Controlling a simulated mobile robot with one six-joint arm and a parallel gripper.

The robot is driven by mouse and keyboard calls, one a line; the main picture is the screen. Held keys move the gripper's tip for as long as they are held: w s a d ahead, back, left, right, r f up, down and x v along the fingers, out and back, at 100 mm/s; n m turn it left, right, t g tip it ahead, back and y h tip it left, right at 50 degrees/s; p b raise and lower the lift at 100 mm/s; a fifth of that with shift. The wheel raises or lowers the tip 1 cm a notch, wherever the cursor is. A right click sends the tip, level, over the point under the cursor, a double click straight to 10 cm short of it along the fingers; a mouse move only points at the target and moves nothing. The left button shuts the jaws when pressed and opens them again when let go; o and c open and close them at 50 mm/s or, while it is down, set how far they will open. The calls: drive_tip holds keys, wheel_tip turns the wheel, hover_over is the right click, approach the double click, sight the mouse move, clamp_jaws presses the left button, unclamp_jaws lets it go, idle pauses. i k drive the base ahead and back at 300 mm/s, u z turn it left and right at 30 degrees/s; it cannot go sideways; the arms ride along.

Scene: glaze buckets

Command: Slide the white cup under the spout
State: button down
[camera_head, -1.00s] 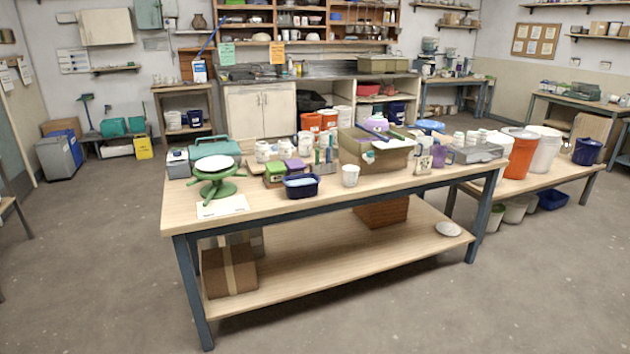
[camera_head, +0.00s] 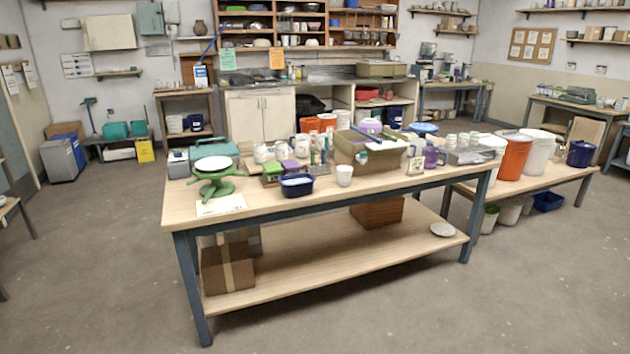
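A white cup (camera_head: 344,175) stands upright near the front edge of the wooden worktable (camera_head: 400,190), just right of a blue tub (camera_head: 297,186). I cannot make out a spout for certain at this distance. A large tan bin (camera_head: 365,155) stands behind and to the right of the cup, with purple and white things on top. My gripper is not in view.
A green banding wheel (camera_head: 215,180) stands at the table's left end. Jars and boxes crowd the table's back. A bench at right holds an orange bucket (camera_head: 514,158) and white buckets. A cardboard box (camera_head: 228,268) sits on the lower shelf. The floor in front is clear.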

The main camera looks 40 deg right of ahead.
sight(344, 177)
drive_tip(key=u, duration=0.1)
drive_tip(key=i, duration=1)
drive_tip(key=u, duration=0.1)
drive_tip(key=k, duration=0.95)
drive_tip(key=z, duration=0.2)
drive_tip(key=i, duration=0.45)
drive_tip(key=u, duration=0.1)
